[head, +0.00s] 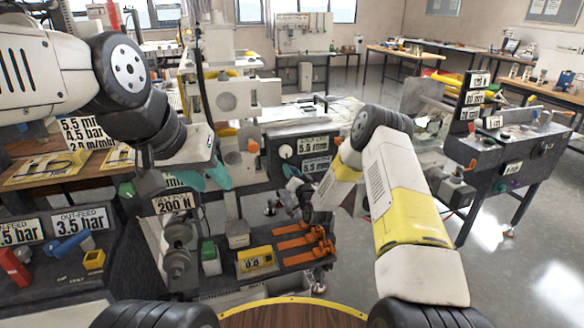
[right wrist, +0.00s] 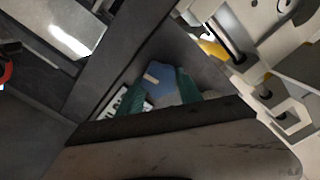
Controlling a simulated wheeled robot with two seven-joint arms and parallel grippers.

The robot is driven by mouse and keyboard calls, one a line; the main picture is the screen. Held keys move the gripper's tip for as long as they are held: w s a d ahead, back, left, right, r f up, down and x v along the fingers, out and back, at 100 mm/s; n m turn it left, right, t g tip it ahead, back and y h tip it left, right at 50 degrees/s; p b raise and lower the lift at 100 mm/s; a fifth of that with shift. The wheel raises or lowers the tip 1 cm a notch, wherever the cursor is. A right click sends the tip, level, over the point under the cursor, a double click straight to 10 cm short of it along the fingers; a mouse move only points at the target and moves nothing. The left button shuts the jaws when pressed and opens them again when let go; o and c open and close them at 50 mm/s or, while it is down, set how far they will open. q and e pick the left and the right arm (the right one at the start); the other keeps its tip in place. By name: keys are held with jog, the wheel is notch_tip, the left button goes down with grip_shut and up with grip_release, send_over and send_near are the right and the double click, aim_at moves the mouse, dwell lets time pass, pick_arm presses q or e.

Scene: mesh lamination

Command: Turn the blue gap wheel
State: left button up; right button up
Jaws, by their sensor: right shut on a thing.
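The blue gap wheel (right wrist: 160,78) with a pale mark shows in the right wrist view. It sits between the teal fingers of my right gripper (right wrist: 160,88), which is shut on it. In the head view this gripper (head: 292,172) is beside the machine's gap displays, and my arm hides most of it and the wheel. My left gripper (head: 206,179) has teal fingers that look spread, with nothing seen between them.
Two 5.5 mm displays (head: 314,143) stand behind my right gripper. Orange forked pieces (head: 300,243) and a yellow 0.8 block (head: 256,259) lie on the dark shelf below. A dark bench with signs (head: 510,150) stands at the right. Open floor lies at the lower right.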

jog(key=shift+m, duration=0.5)
jog(key=o, duration=1.1)
jog(key=v, duration=0.8)
jog(key=shift+w, duration=0.1)
